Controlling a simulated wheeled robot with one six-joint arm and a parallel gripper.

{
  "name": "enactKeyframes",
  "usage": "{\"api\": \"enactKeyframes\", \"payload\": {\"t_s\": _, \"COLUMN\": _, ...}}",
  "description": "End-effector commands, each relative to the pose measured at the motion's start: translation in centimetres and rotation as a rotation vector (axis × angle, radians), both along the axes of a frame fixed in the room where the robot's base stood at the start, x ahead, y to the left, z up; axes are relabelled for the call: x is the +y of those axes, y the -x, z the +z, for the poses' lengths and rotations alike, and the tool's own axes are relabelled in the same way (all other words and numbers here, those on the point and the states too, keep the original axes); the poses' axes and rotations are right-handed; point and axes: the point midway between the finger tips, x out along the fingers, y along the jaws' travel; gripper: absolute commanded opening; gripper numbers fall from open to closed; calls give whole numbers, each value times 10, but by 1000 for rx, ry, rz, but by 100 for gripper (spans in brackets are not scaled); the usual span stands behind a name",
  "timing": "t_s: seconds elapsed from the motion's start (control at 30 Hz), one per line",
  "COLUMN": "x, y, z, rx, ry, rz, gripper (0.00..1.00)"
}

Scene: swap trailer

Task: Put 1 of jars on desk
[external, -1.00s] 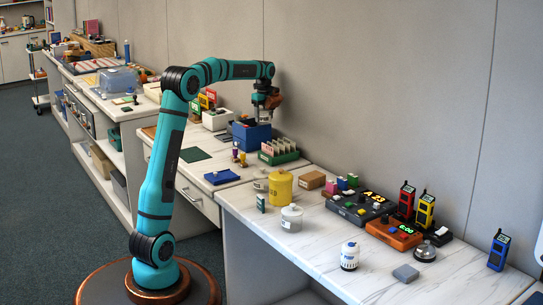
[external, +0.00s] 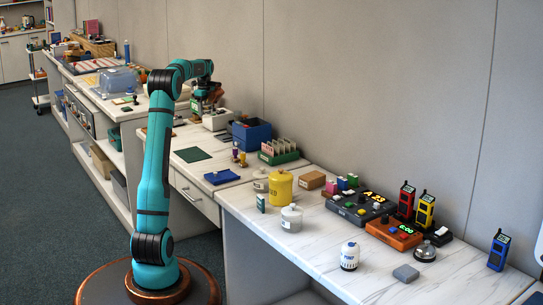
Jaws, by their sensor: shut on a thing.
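My gripper (external: 205,108) hangs from the arm near the wall, over the back of the middle worktop with the drawer (external: 186,187). It is small and partly lost against coloured things behind it. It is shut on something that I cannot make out. On the near worktop stand a clear jar with a pale lid (external: 291,219) and a similar pale-lidded jar (external: 261,181), beside a yellow canister (external: 281,187). My gripper is well behind and left of these jars. I cannot tell which worktop is the desk.
A blue bin (external: 251,135) and a green card rack (external: 279,152) stand right of my gripper. A dark green mat (external: 193,154) and a blue tray (external: 222,176) lie in front. The near worktop's right half holds consoles and handheld radios.

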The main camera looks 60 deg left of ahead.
Motion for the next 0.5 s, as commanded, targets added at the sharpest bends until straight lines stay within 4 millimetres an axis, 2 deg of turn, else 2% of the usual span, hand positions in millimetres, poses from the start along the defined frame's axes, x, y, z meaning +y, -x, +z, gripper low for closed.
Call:
{"api": "enactKeyframes", "payload": {"t_s": 0.03, "x": 18, "y": 15, "z": -3, "rx": 0, "ry": 0, "rz": 23, "gripper": 0}}
{"api": "enactKeyframes", "payload": {"t_s": 0.2, "x": 67, "y": 61, "z": -11, "rx": -1, "ry": 0, "rz": 87, "gripper": 0}}
{"api": "enactKeyframes", "payload": {"t_s": 0.4, "x": 118, "y": 117, "z": -20, "rx": 0, "ry": -1, "rz": 155, "gripper": 0}}
{"api": "enactKeyframes", "payload": {"t_s": 0.5, "x": 136, "y": 140, "z": -24, "rx": -1, "ry": -2, "rz": 182, "gripper": 0}}
